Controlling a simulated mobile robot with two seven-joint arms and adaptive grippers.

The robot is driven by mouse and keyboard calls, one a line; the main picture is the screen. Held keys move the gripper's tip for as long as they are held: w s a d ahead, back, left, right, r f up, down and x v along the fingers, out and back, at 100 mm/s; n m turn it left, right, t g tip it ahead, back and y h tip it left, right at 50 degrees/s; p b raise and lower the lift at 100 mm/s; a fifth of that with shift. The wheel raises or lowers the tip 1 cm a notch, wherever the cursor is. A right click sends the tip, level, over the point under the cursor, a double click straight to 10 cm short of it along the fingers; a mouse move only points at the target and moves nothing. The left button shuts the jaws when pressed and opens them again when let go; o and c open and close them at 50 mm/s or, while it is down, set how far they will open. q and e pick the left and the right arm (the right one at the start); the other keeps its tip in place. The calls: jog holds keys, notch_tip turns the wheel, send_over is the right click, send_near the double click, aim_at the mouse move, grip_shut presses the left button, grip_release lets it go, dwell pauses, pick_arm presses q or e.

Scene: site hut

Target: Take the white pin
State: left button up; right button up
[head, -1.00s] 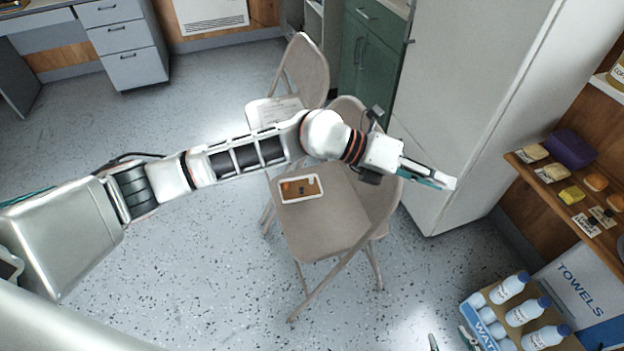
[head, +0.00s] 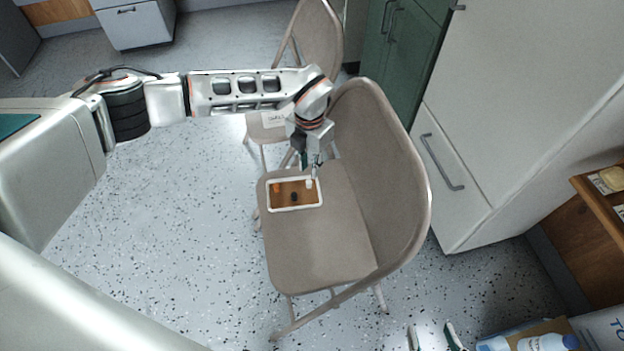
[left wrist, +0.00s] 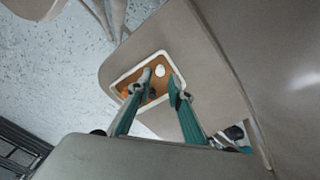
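A small white pin (head: 309,184) stands in the right part of a white-rimmed, brown-bottomed tray (head: 296,209) on the seat of the nearer folding chair. The left wrist view also shows the white pin (left wrist: 160,71), just beyond and between my left fingertips. My left gripper (head: 310,170) is open and empty, pointing down at the tray's far right part. An orange piece (head: 277,187) and a black piece (head: 294,197) are in the same tray. My right gripper (head: 432,337) shows only its fingertips at the bottom edge, spread apart, with nothing seen between them.
The chair's tall backrest (head: 385,160) rises right of the tray. A second folding chair (head: 312,40) with a paper on it stands behind. A white fridge-like cabinet (head: 510,90) and a wooden shelf (head: 598,205) are on the right. The floor at left is open.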

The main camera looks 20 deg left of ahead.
aim_at(308, 182)
pick_arm(q)
jog(key=f, duration=0.2)
jog(key=f+b, duration=0.1)
jog(key=f, duration=0.1)
jog(key=s+f+b, duration=0.1)
jog(key=shift+f, duration=0.4)
jog(key=shift+w+f, duration=0.1)
jog(key=shift+f, duration=0.2)
jog(key=shift+w+r, duration=0.15)
jog(key=shift+r, duration=0.15)
jog(key=c, duration=0.5)
pick_arm(e)
jog(key=shift+w+a+r+m+y, duration=0.15)
jog(key=shift+w+a+r, duration=0.15)
jog(key=shift+a, duration=0.15)
jog(key=shift+w+a+r+m+y, duration=0.15)
jog(key=shift+a+r, duration=0.15)
jog(key=shift+a, duration=0.1)
